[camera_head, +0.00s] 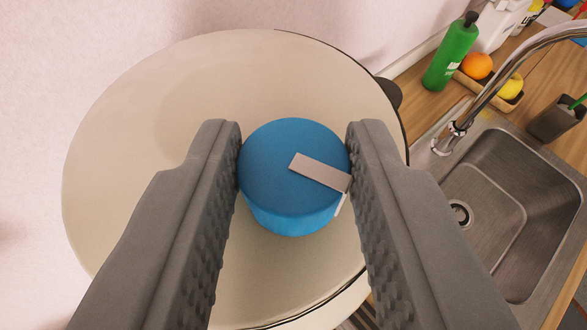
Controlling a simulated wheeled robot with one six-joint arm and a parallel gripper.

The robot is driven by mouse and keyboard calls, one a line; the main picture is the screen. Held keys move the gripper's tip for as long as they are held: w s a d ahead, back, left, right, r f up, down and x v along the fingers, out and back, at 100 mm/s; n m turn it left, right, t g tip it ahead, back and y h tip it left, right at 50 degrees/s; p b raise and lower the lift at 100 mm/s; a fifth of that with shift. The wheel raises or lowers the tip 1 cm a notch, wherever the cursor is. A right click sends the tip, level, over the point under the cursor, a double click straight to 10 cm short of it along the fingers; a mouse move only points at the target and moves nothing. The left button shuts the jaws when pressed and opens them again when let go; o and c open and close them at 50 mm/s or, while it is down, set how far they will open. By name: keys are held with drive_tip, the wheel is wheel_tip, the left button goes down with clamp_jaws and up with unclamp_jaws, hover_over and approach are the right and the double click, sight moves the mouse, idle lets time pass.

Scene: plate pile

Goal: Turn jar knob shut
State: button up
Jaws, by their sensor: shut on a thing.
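A round blue knob (285,168) sits at the middle of a large round cream lid or jar top (170,120). A pale grey pointer strip (320,172) lies on the knob's top, running from near its centre to its right edge. A small white mark shows low on the knob's right side. My gripper (294,160) is shut on the knob, with one dark finger pressed to its left side and one to its right. The fingers hide parts of the cream surface. The jar's body below is mostly hidden.
A steel sink (520,205) with a curved tap (490,90) lies to the right in a wooden counter. A green bottle (452,52), an orange (477,66) and a yellow fruit (510,88) stand behind it. A pale wall is at the left and back.

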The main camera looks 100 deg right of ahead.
drive_tip(key=shift+w+m+g+y, duration=0.25)
drive_tip(key=shift+m+g+y, duration=0.15)
drive_tip(key=shift+m+g, duration=1.2)
drive_tip(key=shift+g, duration=0.2)
drive_tip(key=o, duration=1)
drive_tip(key=shift+c, duration=0.2)
